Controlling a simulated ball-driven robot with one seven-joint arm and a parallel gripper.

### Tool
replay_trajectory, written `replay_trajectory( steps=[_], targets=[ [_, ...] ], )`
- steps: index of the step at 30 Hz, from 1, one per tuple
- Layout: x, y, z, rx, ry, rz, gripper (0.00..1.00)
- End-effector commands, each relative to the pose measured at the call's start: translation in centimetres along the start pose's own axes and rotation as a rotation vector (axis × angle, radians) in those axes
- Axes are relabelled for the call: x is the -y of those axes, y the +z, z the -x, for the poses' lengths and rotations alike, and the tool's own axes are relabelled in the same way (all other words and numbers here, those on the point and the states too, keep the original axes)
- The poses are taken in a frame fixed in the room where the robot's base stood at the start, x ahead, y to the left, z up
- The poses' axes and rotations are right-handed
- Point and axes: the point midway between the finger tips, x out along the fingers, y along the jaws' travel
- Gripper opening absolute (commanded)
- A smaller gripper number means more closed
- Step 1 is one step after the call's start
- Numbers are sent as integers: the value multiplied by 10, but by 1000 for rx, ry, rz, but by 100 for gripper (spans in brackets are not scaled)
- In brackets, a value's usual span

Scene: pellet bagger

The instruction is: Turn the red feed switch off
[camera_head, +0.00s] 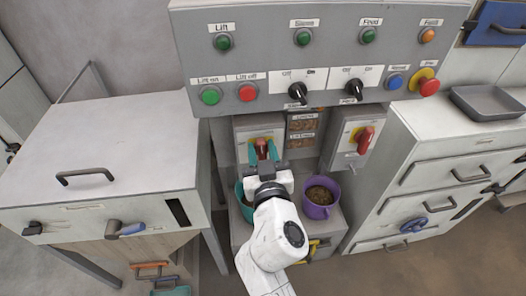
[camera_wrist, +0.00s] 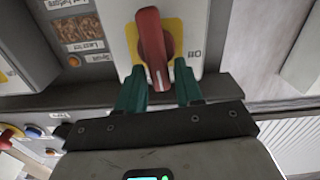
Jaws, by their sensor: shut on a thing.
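A red rotary switch handle sits on a yellow plate on the left grey switch box (camera_head: 243,136). The red handle shows large in the wrist view (camera_wrist: 151,35), with "Off" lettered beside its plate. My gripper (camera_head: 262,150) reaches the box from the front. Its two teal fingers (camera_wrist: 160,75) stand on either side of the handle's near end and are shut on it. The handle lies nearly upright in the wrist view, slightly slanted. A second red switch (camera_head: 365,140) on a yellow plate is on the right box, clear of my gripper. I cannot read which box is labelled feed.
Above is a grey control panel (camera_head: 325,50) with push buttons, black selectors and a red emergency knob (camera_head: 428,87). A purple bucket (camera_head: 319,197) of pellets and a partly hidden teal bucket (camera_head: 242,206) stand below. White cabinets flank both sides.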

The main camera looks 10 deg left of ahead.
Motion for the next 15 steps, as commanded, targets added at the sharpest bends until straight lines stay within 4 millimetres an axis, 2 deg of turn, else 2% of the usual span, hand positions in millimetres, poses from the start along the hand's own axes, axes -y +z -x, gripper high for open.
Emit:
replay_trajectory(
  steps=[15],
  targets=[
    [10, 6, 0, 4, -1, 446, 5]
  ],
)
